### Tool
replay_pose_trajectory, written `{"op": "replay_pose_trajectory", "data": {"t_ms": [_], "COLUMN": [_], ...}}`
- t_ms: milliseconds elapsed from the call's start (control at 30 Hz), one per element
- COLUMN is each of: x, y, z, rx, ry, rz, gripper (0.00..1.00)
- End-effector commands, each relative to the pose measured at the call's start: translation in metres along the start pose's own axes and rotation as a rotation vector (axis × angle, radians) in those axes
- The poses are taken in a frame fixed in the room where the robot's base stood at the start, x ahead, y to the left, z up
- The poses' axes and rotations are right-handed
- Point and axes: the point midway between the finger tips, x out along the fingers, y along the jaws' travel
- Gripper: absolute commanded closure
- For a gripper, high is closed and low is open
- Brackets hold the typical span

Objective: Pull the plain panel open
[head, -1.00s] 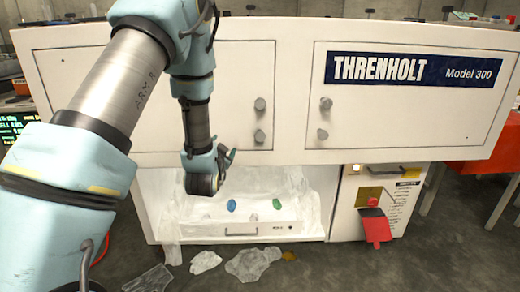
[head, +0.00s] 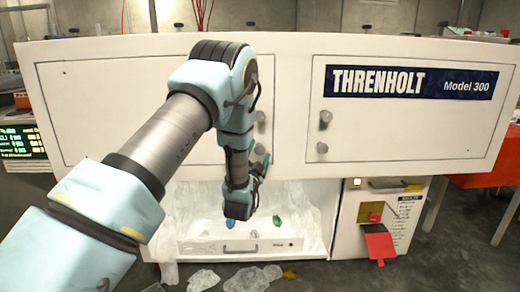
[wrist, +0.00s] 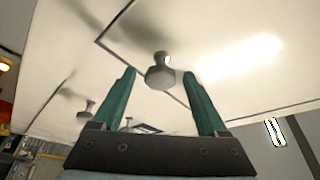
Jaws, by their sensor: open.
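The plain panel (head: 105,110) is the white left door of the cabinet, without a label, and looks closed in the head view. Its upper knob (head: 261,117) and lower knob (head: 260,149) sit near its right edge, beside my arm. My gripper (head: 262,165) is open and empty just below the lower knob in the head view. In the wrist view my gripper (wrist: 161,95) has its two teal fingers apart, with a grey knob (wrist: 160,74) showing between and beyond them. I see no contact. A second knob (wrist: 87,106) is at the left.
The right panel (head: 400,125) bears a THRENHOLT label (head: 412,82) and two knobs. Below is an open bay with a white drawer (head: 285,244) and small blue and green pieces. A control box (head: 375,220) with a red flap stands right. Clear film scraps lie on the floor.

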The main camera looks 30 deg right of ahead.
Motion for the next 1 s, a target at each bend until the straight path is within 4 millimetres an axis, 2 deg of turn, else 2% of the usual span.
{"op": "replay_pose_trajectory", "data": {"t_ms": [200,500,1000], "x": [0.017,0.018,0.018], "y": [0.0,0.0,0.0], "z": [0.0,0.0,0.0], "rx": [0.0,0.0,0.0], "ry": [0.0,-0.001,-0.001], "rz": [0.0,0.001,0.001], "gripper": [0.24,0.25,0.81]}}
